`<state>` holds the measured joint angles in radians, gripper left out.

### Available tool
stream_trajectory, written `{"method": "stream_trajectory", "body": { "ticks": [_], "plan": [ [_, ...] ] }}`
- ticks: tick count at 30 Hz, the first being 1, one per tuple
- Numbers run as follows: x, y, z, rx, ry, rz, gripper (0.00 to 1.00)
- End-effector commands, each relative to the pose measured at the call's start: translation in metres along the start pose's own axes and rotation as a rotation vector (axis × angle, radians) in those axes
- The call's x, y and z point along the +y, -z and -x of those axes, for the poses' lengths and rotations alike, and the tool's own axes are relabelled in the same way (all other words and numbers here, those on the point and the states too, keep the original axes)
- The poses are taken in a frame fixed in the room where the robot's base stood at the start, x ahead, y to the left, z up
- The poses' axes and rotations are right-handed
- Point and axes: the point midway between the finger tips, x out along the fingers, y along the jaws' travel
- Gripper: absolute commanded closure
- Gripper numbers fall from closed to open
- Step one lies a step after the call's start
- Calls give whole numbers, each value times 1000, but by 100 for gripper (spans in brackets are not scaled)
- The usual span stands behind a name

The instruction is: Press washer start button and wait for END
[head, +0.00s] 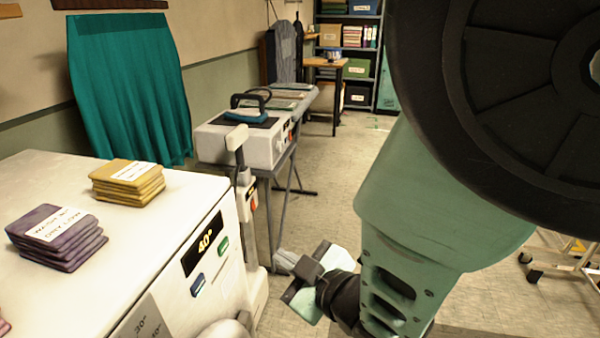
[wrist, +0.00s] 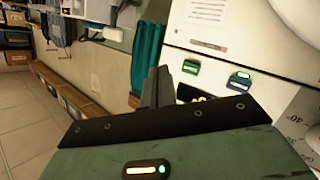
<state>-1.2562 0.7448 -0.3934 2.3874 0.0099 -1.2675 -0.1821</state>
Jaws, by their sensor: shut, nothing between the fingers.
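The white washer (head: 125,262) fills the lower left of the head view. In the wrist view the green button (wrist: 191,67) and blue button (wrist: 239,81) show beyond my fingers. The display is mostly hidden there behind my gripper. My gripper (head: 284,262) is shut and empty, in front of the washer and to the right of the buttons. The wrist view shows its closed fingers (wrist: 157,88) apart from the green button. I cannot read END anywhere.
Yellow cloths (head: 127,182) and purple cloths (head: 57,236) are stacked on the washer top. A white ironing unit (head: 242,142) stands on a table beyond it. Teal fabric (head: 128,85) hangs on the wall. The floor (head: 345,180) in the middle is clear.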

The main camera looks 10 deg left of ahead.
Motion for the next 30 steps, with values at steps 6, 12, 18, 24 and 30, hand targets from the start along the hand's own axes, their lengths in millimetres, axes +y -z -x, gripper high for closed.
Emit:
{"method": "stream_trajectory", "body": {
  "ticks": [6, 12, 18, 24, 30],
  "plan": [
    [-14, 15, -23, 1, 3, 2, 100],
    [-25, 24, -45, 1, 1, 0, 100],
    [-31, 31, -57, 0, 0, -1, 100],
    [-34, 33, -61, -1, 1, 0, 100],
    [-34, 33, -61, -1, 1, 0, 100]
  ]
}}
